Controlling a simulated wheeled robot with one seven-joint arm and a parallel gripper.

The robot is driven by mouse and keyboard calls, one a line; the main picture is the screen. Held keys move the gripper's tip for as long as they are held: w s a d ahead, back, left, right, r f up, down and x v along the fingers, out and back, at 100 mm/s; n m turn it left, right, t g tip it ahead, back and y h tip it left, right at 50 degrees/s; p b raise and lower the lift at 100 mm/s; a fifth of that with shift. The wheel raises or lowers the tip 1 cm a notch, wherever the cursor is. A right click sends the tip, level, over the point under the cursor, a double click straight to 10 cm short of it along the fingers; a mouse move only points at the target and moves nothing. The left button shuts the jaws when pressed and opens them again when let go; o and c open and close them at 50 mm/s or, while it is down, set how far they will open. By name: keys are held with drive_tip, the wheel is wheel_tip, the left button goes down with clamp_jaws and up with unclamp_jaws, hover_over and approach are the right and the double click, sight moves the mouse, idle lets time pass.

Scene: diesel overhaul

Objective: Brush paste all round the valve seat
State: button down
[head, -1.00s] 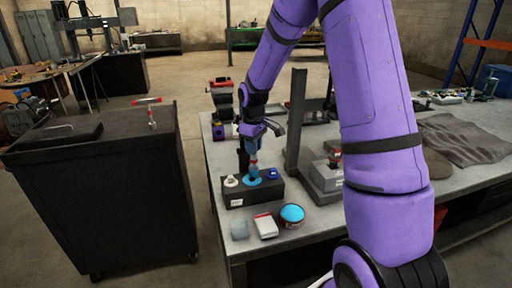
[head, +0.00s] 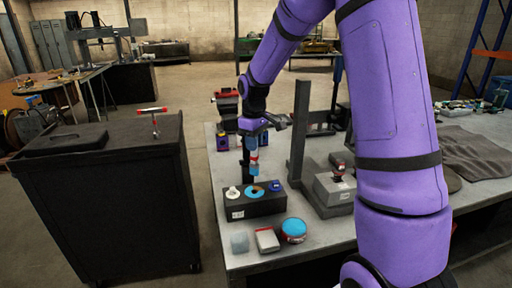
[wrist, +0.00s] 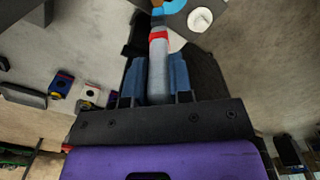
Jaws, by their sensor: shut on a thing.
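My gripper (head: 252,142) is shut on a slim brush (head: 253,158) with a grey handle, a red band and a blue tip. In the wrist view the brush (wrist: 158,70) points away between the two blue fingers (wrist: 157,84). It hangs upright over the dark block (head: 258,208) on the bench, its tip just above the middle ring. That middle ring, the valve seat (head: 249,197), looks blue around a brownish centre; whether the blue is unbroken is too small to tell. A round tub with a blue top (head: 293,227) stands in front of the block.
A white ring (head: 233,193) and a dark blue piece (head: 275,186) flank the seat on the block. A dark upright post (head: 299,135) and grey block (head: 333,188) stand right.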

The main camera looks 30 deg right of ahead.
drive_tip(key=shift+r, duration=1.25)
drive_tip(key=shift+f, duration=0.1)
drive_tip(key=shift+s+d+f, duration=0.25)
drive_tip(key=shift+s+f, duration=0.05)
drive_tip(key=shift+f, duration=0.25)
drive_tip(key=shift+s+d+f, duration=0.2)
drive_tip(key=shift+s+f, duration=0.15)
drive_tip(key=shift+f, duration=0.15)
drive_tip(key=shift+s+d+f, duration=0.25)
drive_tip(key=shift+s+f, duration=0.05)
drive_tip(key=shift+f, duration=0.25)
